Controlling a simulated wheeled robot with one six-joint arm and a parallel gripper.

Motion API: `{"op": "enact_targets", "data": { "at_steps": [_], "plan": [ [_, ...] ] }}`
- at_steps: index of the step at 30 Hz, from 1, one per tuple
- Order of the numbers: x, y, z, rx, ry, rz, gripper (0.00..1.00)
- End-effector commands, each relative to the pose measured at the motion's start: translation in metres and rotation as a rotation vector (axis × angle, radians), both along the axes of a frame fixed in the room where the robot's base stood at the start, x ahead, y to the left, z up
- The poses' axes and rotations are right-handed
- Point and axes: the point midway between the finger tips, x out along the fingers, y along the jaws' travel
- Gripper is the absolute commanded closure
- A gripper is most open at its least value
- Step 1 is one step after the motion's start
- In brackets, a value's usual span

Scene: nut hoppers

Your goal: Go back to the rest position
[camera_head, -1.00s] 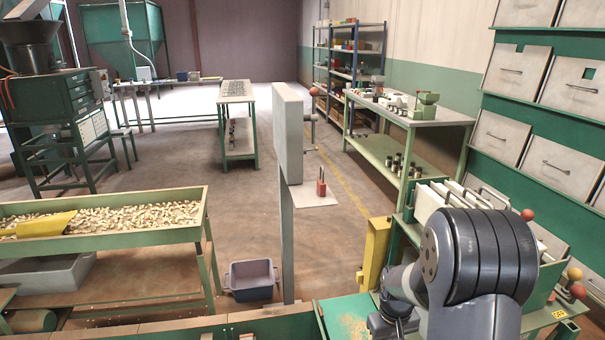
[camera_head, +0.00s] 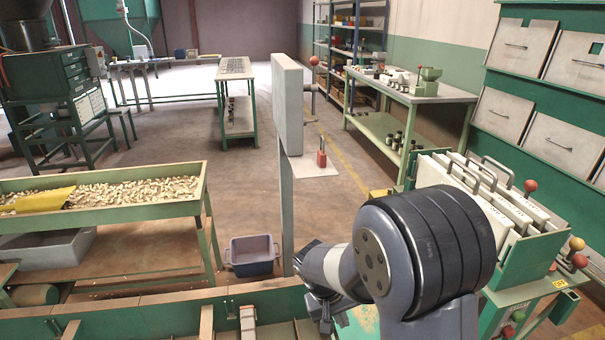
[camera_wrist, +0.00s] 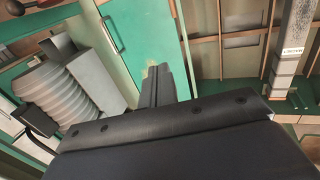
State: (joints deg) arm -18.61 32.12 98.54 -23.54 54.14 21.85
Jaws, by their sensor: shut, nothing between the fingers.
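My gripper (camera_wrist: 158,82) shows in the wrist view as two dark fingers closed together, with nothing held between them.
A rack of white plates with handles (camera_head: 490,190) stands right of my arm, with red and orange knobs (camera_head: 577,244). A nut trough (camera_head: 110,200) with a yellow scoop is at left. A grey tub (camera_head: 252,254) and a post (camera_head: 287,110) stand ahead.

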Motion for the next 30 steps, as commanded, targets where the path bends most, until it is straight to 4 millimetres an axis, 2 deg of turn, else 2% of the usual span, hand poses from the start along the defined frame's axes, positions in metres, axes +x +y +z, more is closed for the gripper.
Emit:
{"op": "enact_targets", "data": {
  "at_steps": [10,20,30],
  "plan": [
    [0.006,-0.034,0.005,0.142,0.030,-0.008,1.00],
    [0.013,-0.066,0.001,0.277,0.058,-0.008,1.00],
    [0.026,-0.127,-0.022,0.285,0.058,-0.006,1.00]
  ]
}}
